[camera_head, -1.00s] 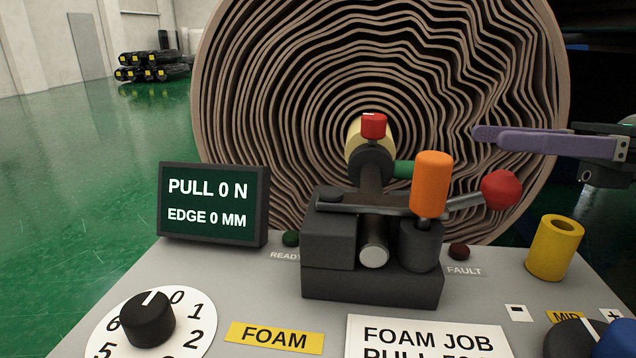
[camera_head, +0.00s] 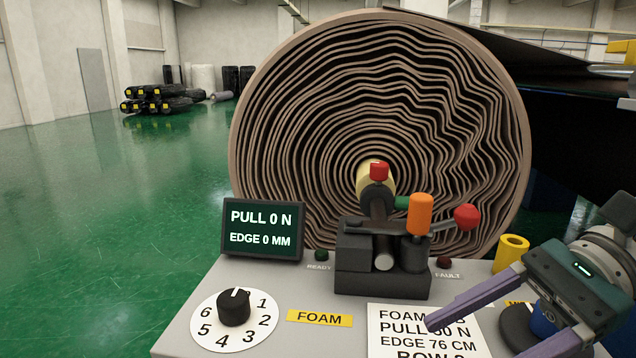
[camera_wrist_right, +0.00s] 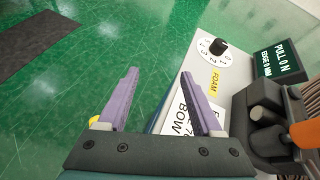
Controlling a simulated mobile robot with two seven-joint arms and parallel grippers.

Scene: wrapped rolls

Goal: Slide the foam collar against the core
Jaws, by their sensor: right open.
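A dark collar with a red knob (camera_head: 378,171) sits on a shaft in front of the pale yellow core (camera_head: 362,180) at the middle of a large wound roll (camera_head: 300,140). I cannot tell from the picture whether the collar touches the core, or whether it is the foam collar. A dark clamp block (camera_head: 382,284) with an orange handle (camera_head: 420,213) and a red ball lever (camera_head: 467,217) stands below it. My right gripper (camera_head: 475,338) is open and empty over the panel's right front; its purple fingers also show in the right wrist view (camera_wrist_right: 159,73). My left gripper is out of view.
The grey panel (camera_head: 265,280) carries a numbered dial (camera_head: 235,308), a FOAM label (camera_head: 320,318), a job card (camera_head: 400,340) and a yellow hollow cylinder (camera_head: 511,253). A screen (camera_head: 262,229) reads pull 0 N, edge 0 mm. Green floor (camera_head: 110,250) on the left is clear.

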